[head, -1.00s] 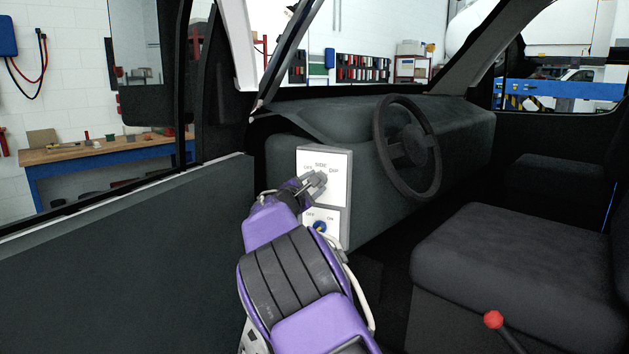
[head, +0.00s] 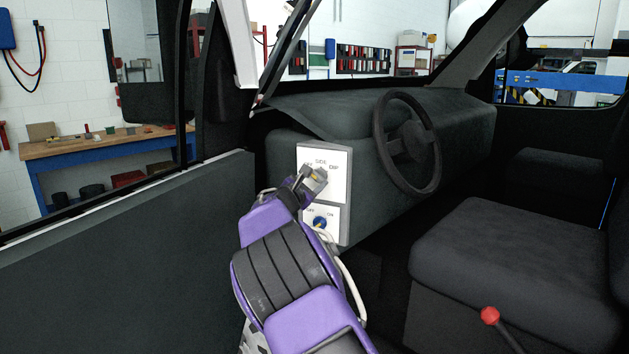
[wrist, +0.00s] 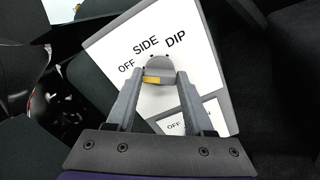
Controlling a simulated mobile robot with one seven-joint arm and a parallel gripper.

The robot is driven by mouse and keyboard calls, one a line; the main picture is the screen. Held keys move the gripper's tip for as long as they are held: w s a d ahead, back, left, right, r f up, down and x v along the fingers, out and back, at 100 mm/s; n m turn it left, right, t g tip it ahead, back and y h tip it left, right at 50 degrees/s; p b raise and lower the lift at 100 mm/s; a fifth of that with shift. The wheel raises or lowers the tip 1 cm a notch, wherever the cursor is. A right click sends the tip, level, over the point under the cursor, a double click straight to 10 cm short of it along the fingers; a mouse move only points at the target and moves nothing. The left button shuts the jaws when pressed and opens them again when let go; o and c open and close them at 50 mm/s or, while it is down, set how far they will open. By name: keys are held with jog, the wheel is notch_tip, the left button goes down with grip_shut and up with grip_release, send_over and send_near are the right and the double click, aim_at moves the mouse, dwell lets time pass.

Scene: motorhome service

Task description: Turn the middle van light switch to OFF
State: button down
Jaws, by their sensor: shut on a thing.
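A white switch plate (head: 338,183) on the dash carries the labels OFF, SIDE and DIP around a round grey knob. In the wrist view the grey knob (wrist: 158,64) sits below these labels, with a yellow mark (wrist: 152,79) on its near side. My gripper (wrist: 160,78) is shut on the knob, one finger on each side. In the head view my gripper (head: 313,180) reaches the plate from the lower left and hides most of the knob. I cannot tell for sure which label the knob points to.
Below is a second plate with a blue knob (head: 320,222) marked OFF and ON, close to my wrist. The steering wheel (head: 407,145) is to the right. The door panel (head: 120,270) is on the left, and a seat (head: 515,255) and red-topped lever (head: 489,316) are at right.

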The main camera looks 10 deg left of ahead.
jog(key=shift+c, duration=1.4)
grip_release()
jog(key=b+v, duration=0.1)
jog(key=v, duration=1.6)
jog(key=shift+s+b, duration=0.2)
jog(key=shift+b, duration=0.15)
